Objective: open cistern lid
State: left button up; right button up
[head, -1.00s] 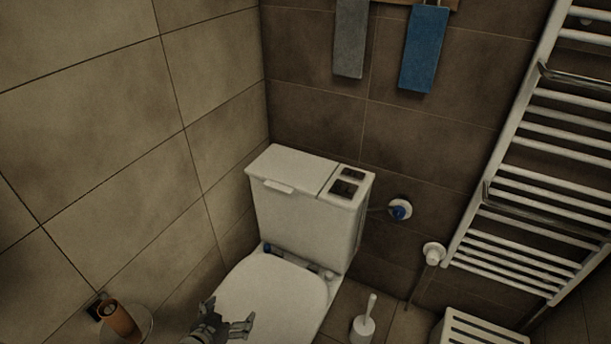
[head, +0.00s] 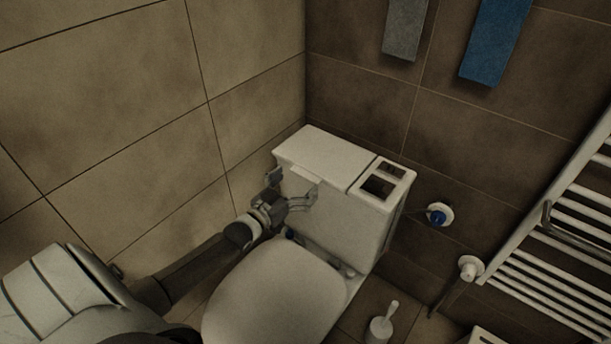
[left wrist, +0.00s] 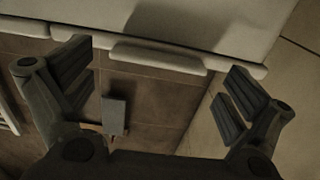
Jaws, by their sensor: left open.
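The white cistern (head: 335,222) stands in the corner behind the toilet. Its flat white lid (head: 325,152) lies closed on the left part of the top, with a small tab on its front edge. In the left wrist view the lid's tab (left wrist: 160,57) shows as a pale bar between my fingers, along the lid's edge. My left gripper (head: 293,188) is open and empty at the cistern's upper front, near the tab; its spread fingers (left wrist: 160,85) also show in the left wrist view. I cannot tell whether they touch the cistern. My right gripper is not in view.
The closed toilet seat (head: 275,297) lies below my left arm. A dark open slot panel (head: 380,185) is on the cistern's right top. A blue valve (head: 438,216), a toilet brush (head: 381,328) and a towel radiator (head: 560,235) are to the right. Tiled walls close off the left and back.

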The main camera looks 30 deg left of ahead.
aim_at(303, 177)
pick_arm(q)
jog(key=shift+w+d, duration=0.2)
jog(key=shift+w, duration=1.7)
